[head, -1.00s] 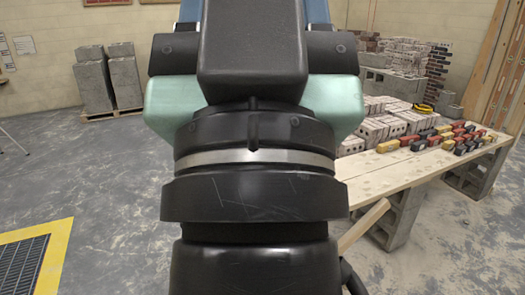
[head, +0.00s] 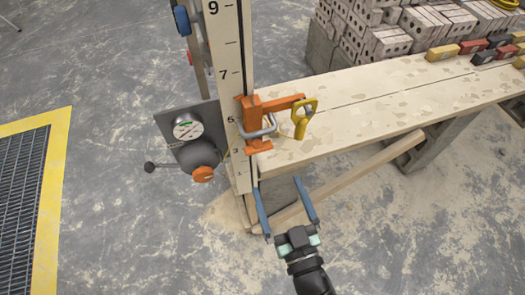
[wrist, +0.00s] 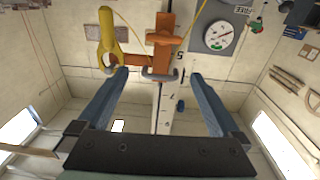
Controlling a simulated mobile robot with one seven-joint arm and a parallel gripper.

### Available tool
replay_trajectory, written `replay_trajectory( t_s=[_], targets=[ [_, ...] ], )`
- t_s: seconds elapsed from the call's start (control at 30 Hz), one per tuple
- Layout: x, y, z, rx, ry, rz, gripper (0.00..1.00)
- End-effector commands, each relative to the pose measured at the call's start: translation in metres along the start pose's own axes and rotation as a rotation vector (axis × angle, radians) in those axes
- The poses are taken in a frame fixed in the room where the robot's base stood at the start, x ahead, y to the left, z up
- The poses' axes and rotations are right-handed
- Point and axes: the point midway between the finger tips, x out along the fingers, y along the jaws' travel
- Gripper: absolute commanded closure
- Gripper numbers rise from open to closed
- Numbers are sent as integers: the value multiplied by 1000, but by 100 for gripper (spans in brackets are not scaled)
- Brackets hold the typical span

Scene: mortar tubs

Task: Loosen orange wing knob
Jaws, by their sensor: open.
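An orange clamp-like fitting (head: 252,112) sits on an upright numbered post (head: 232,72) at the bench end. It has a grey loop (head: 268,130) and a lower orange crosspiece (head: 262,147); I cannot tell surely which part is the wing knob. In the wrist view the orange crosspiece (wrist: 163,38) is above the grey loop (wrist: 160,78). A round orange knob (head: 203,174) is on the gauge unit left of the post. My gripper (head: 276,183) is open and empty, below the fitting; its fingertips flank the loop in the wrist view, with contact unclear.
A yellow clip (head: 302,118) hangs at the fitting's orange arm. The gauge unit (head: 187,130) juts out left of the post. The wooden bench (head: 375,105) extends right, with a slanted brace (head: 350,182) beneath. A yellow-edged floor grate (head: 52,190) is at left; open floor lies around.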

Motion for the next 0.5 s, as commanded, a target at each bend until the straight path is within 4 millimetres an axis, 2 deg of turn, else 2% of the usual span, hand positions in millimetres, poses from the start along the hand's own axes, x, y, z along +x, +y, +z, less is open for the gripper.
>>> replay_trajectory(
  t_s=[0.07, 0.17, 0.27, 0.5],
  targets=[
    [-12, 1, 14, -1, -30, -24, 0],
    [-12, 1, 18, 0, -40, -35, 0],
    [0, 0, 18, 1, -37, -37, 0],
    [45, -2, 18, 3, -36, -35, 0]
  ],
)
